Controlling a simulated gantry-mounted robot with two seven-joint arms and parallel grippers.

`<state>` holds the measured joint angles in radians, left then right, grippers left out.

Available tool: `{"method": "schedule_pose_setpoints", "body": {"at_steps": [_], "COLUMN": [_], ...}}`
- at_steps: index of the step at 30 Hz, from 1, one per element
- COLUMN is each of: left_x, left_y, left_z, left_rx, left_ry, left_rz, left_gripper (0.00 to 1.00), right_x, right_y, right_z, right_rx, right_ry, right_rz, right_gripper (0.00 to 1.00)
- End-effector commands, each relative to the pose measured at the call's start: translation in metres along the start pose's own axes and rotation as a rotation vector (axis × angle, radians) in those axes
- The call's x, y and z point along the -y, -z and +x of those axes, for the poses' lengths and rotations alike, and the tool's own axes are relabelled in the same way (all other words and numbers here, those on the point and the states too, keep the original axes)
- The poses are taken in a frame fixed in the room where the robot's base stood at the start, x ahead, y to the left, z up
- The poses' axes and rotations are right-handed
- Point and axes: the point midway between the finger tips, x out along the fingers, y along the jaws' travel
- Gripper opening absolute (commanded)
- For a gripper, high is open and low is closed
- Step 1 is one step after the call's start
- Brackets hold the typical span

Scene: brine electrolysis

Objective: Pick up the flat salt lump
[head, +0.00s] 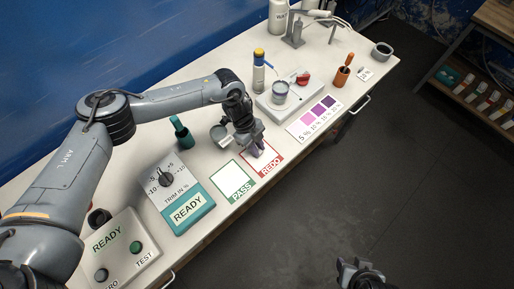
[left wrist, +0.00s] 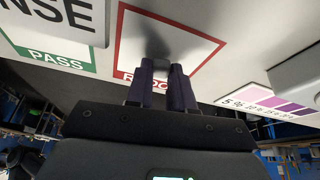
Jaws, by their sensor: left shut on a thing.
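My left gripper (head: 257,149) is low over the white card with the red REDO border (head: 269,162). In the left wrist view its two dark purple fingers (left wrist: 162,72) are close together, shut on a small grey piece (left wrist: 162,63), which I take to be the flat salt lump. Most of the lump is hidden by the fingers, and a dark shadow lies on the card beyond it. I cannot tell whether the lump still touches the card. My right gripper (head: 360,272) is at the bottom of the head view, over the floor, away from the bench; its jaws are unclear.
The green PASS card (head: 233,184) lies beside the REDO card. A trim dial panel (head: 176,190) and READY/TEST box (head: 118,248) stand nearer. Beyond are a purple colour chart (head: 315,118), a small platform with a cup (head: 280,92), and an orange holder (head: 341,78).

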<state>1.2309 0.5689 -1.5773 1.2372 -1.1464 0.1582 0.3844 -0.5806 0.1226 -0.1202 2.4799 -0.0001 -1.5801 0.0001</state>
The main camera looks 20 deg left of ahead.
Motion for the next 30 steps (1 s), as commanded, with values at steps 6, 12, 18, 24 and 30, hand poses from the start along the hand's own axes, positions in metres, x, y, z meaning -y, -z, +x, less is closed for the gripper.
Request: {"method": "schedule_pose_setpoints", "body": {"at_steps": [6,12,18,24,30], "left_x": [0.000,0.005,0.011,0.015,0.017], "left_y": [0.012,0.056,0.100,0.129,0.143], "left_z": [-0.029,-0.035,-0.042,-0.046,-0.049], "left_rx": [-0.001,-0.003,-0.002,-0.001,0.000], "left_ry": [0.002,-0.001,0.000,-0.001,-0.001], "left_rz": [0.003,0.007,0.006,0.004,0.002], "left_gripper": [0.00,0.00,0.00,0.00,0.00], "right_x": [0.001,0.002,0.002,0.001,0.000], "right_y": [0.001,0.001,0.001,0.000,0.000], "right_z": [-0.001,-0.001,0.000,0.001,0.001], "right_rx": [0.000,-0.001,-0.001,-0.001,0.000], "right_ry": [0.002,0.006,0.005,0.004,0.000], "right_rz": [0.003,0.006,0.007,0.006,0.000], "right_gripper": [0.43,0.43,0.43,0.43,0.43]}}
